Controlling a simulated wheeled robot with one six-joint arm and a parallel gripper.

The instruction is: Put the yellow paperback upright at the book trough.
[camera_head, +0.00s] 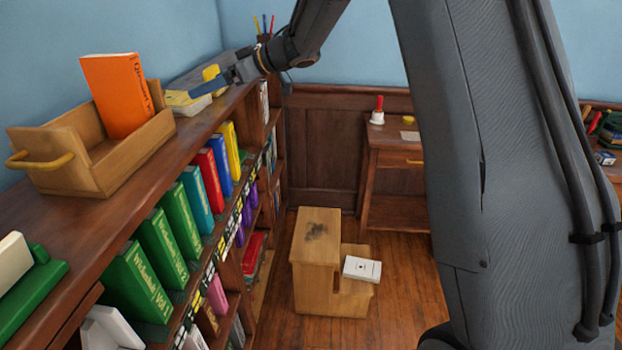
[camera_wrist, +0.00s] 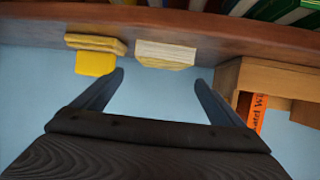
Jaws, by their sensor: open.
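A yellow paperback (camera_head: 180,98) with pale page edges lies flat on the bookcase top, just beyond the book trough. What seems to be the same book shows its page block in the wrist view (camera_wrist: 165,54). The wooden book trough (camera_head: 62,160) has an orange book (camera_head: 118,95) leaning upright in it and open space at its near end. It also shows at the right of the wrist view (camera_wrist: 228,78). My gripper (camera_head: 207,86) is open and empty over the bookcase top by the paperback. Its fingertips (camera_wrist: 159,78) are apart, with the page block beyond the gap between them.
Another yellow item (camera_head: 211,74) sits close beyond the paperback, also in the wrist view (camera_wrist: 95,63). Upright books, including a yellow one (camera_head: 229,148), fill the shelf below the bookcase top (camera_head: 190,137). A step stool (camera_head: 315,260) stands on the floor.

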